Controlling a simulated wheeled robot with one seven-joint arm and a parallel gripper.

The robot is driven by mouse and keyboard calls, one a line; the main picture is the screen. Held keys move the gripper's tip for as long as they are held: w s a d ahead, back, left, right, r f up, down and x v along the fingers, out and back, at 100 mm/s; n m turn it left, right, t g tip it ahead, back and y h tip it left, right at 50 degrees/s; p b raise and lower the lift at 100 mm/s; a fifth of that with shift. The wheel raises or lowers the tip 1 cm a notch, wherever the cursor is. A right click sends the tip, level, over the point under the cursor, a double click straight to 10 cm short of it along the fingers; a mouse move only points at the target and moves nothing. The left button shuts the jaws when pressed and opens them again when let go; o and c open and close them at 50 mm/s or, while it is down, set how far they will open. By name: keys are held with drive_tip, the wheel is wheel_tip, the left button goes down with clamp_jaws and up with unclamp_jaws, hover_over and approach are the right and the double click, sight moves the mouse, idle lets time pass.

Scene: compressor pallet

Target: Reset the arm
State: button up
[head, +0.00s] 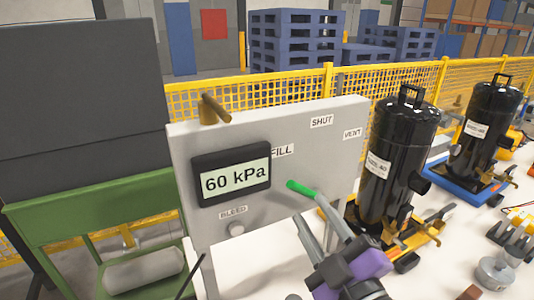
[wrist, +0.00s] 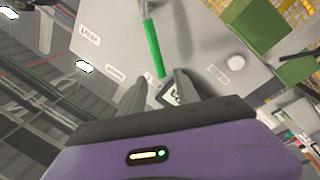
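My gripper (head: 310,208) is in front of the grey panel (head: 335,150), its two fingers apart and nothing seen between them. The green lever handle (head: 303,189) on the panel is close to the fingertips in the head view. In the wrist view, the green handle (wrist: 153,48) ends just ahead of the gap between the fingers (wrist: 158,85); whether it touches a finger I cannot tell. The lever's handle lies near the panel's middle, below the FILL label (head: 282,151). The display (head: 235,183) reads 60 kPa.
A BLEED knob (head: 237,229) is low on the panel, and a brass fitting (head: 212,110) is on top. Black compressors (head: 395,150) stand to the right on the white table. A green cart (head: 100,215) is at left. A yellow fence (head: 290,88) runs behind.

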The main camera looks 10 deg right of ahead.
drive_tip(key=s+d+f+m+g+h, duration=0.1)
drive_tip(key=s+f+m, duration=0.3)
drive_tip(key=s, duration=0.7)
drive_tip(key=s+d+f+m+g+h+p, duration=0.1)
drive_tip(key=s+d+f+m+g, duration=0.1)
drive_tip(key=s+f, duration=0.5)
drive_tip(key=s+d+f+m+g+h+p, duration=0.1)
drive_tip(key=s+d+f+m, duration=0.2)
drive_tip(key=s, duration=1.2)
wheel_tip(320, 180, down, 3)
drive_tip(key=m, duration=0.2)
drive_tip(key=shift+s+d+f+m+g+h, duration=0.15)
drive_tip(key=shift+s+m+g+h, duration=0.15)
drive_tip(key=shift+m+h, duration=0.1)
idle(2.4)
